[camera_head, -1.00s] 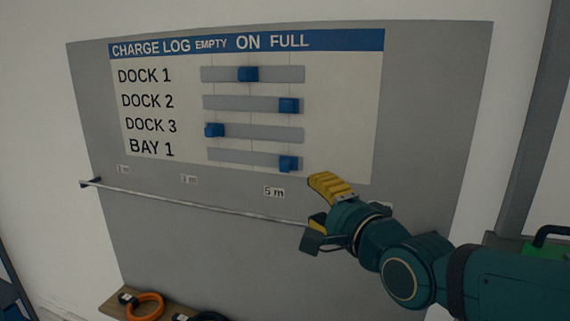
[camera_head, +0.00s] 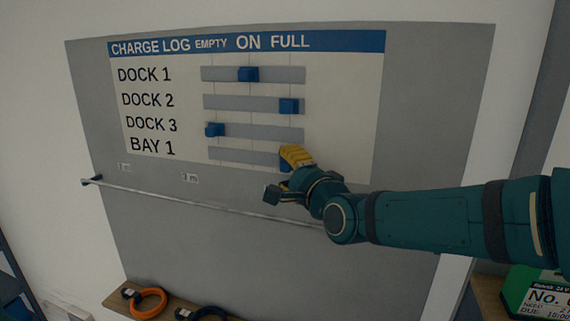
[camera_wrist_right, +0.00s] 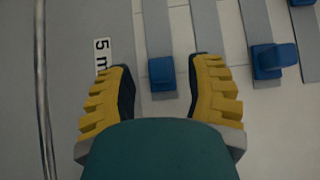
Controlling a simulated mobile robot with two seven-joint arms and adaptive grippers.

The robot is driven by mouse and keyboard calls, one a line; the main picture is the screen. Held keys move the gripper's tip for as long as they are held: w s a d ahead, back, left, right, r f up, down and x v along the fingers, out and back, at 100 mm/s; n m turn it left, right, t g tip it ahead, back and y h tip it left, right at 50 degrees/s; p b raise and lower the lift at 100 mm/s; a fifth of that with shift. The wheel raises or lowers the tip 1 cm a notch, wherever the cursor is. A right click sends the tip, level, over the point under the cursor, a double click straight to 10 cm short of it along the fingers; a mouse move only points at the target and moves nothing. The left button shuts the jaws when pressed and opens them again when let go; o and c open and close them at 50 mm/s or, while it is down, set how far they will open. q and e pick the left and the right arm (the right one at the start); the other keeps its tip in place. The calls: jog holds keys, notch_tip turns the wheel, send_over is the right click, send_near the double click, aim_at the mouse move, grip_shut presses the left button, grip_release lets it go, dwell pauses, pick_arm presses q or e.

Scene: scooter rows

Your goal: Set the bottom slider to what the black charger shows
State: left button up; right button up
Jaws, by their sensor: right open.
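The bottom slider is the BAY 1 track (camera_head: 235,156) on the charge log board (camera_head: 340,110). Its blue knob (camera_head: 285,164) is at the right, under FULL, partly covered by my right gripper (camera_head: 280,173). In the right wrist view the same knob (camera_wrist_right: 161,74) lies between the two yellow fingertips, with gaps on both sides. My right gripper is open and holds nothing. No black charger shows in these views. My left gripper is out of view.
The DOCK 1 knob (camera_head: 248,74) is under ON, the DOCK 2 knob (camera_head: 289,106) under FULL, the DOCK 3 knob (camera_head: 214,130) under EMPTY. A thin rail (camera_head: 180,204) runs below the board. An orange coil (camera_head: 149,303) lies on a shelf. A green labelled case (camera_head: 518,287) is at lower right.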

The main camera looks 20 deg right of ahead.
jog(key=shift+w+a, duration=0.15)
jog(key=shift+w, duration=0.75)
grip_shut()
